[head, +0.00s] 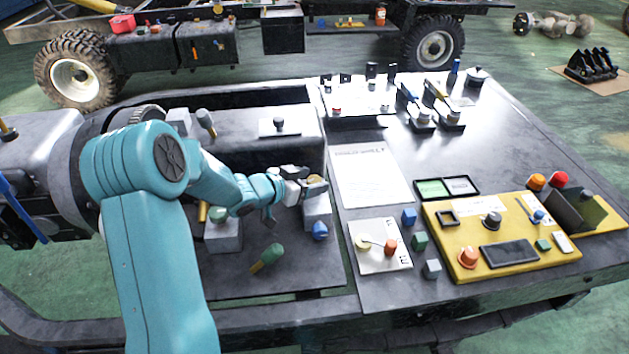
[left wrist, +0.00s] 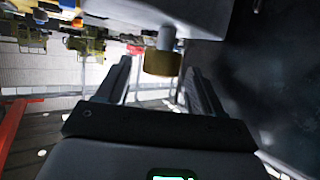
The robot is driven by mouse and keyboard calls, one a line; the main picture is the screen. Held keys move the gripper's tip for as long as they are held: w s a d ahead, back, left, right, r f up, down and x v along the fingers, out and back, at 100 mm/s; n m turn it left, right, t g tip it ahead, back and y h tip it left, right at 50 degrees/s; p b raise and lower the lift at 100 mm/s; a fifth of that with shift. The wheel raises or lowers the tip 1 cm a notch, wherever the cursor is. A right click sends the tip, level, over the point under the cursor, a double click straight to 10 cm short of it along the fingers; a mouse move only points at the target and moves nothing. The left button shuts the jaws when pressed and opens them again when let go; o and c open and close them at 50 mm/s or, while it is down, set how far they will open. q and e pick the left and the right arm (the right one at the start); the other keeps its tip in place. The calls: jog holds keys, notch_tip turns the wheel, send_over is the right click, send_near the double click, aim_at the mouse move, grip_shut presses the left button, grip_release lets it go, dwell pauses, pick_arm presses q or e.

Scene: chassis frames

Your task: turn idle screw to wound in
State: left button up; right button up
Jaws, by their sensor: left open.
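My left gripper (head: 303,190) reaches in from the left, above a grey block (head: 318,213) on the dark metal deck. In the left wrist view, a brass-coloured knob on a short grey shaft (left wrist: 162,63) sticks out from a pale grey block (left wrist: 190,15). It looks like the idle screw, though no label confirms this. The knob shows between the two open fingers (left wrist: 160,80), with gaps on both sides; contact cannot be seen. In the head view my gripper largely hides this knob. How far the screw is wound cannot be told. My right gripper is out of view.
A blue knob (head: 320,231) sits at the block's front. A green-handled lever (head: 267,257) and another grey block (head: 222,236) stand nearby. To the right are a printed sheet (head: 372,177), small coloured cubes and a yellow control panel (head: 500,235). A wheeled chassis stands behind.

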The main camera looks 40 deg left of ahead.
pick_arm(q)
jog(key=shift+x, duration=0.95)
jog(key=c, duration=1)
jog(key=shift+r+p, duration=0.1)
jog(key=shift+p, duration=0.3)
jog(key=m+g+h+p, duration=0.1)
jog(key=m+h+p, duration=0.2)
jog(key=p, duration=0.4)
jog(key=shift+a+r+m+h, duration=0.15)
jog(key=shift+m+h, duration=0.25)
jog(key=shift+h, duration=0.2)
jog(key=shift+m+g+h+p, duration=0.5)
jog(key=shift+m+h+p, duration=0.15)
jog(key=shift+m+h, duration=0.2)
jog(key=shift+f+m+g+h, duration=0.3)
jog(key=shift+m+g+h, duration=0.5)
jog(key=shift+m+h, duration=0.25)
